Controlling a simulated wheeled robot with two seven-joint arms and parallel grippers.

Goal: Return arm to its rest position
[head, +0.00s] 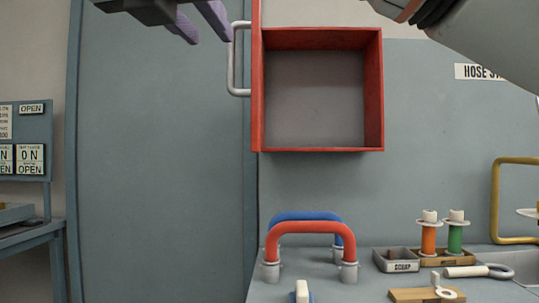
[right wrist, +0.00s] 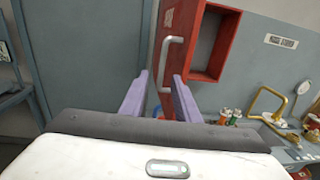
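My right gripper (head: 204,32) is at the top of the head view, in front of the grey-blue door panel and left of the red cabinet's handle. Its two purple fingers are apart and empty, as the right wrist view (right wrist: 159,85) also shows. The pale arm comes in from the top right corner. The red cabinet (head: 376,95) stands open and its visible compartment is empty. Its red door (head: 257,110) is swung out at the left, with a silver handle (head: 233,65). The handle (right wrist: 168,60) shows beyond the fingertips in the wrist view. My left gripper is out of view.
Below are red (head: 310,227) and blue (head: 300,215) hose loops, a small grey tray (head: 400,266), orange (head: 428,240) and green (head: 455,238) spools, and a yellow bent tube (head: 496,200). A panel with OPEN labels (head: 30,140) stands at the left.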

